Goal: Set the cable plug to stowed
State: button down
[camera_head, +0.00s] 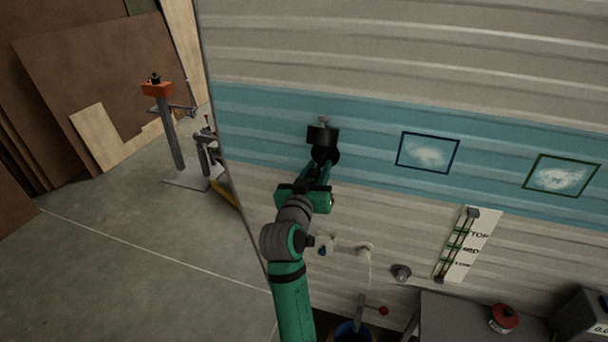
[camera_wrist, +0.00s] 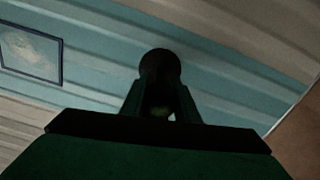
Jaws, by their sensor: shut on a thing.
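My gripper (camera_head: 323,166) is raised against the blue band of the camper wall, its jaws shut on a dark rounded piece (camera_head: 326,155), which appears to be the cable plug. In the wrist view this piece (camera_wrist: 159,65) is a black round shape between the fingertips. Just above it in the head view is a dark blocky fitting (camera_head: 322,135) with a small grey top. I cannot tell whether the held piece is in this fitting or only touching it. No cable is clearly visible, and the dark shapes blend together.
A grey stand with an orange top (camera_head: 158,89) is at left; the floor there is mostly clear.

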aim_at(313, 181)
jog(key=c, duration=1.4)
grip_release()
jog(key=v, duration=1)
jog(key=shift+s+a+f, duration=0.1)
jog(key=shift+s, duration=0.25)
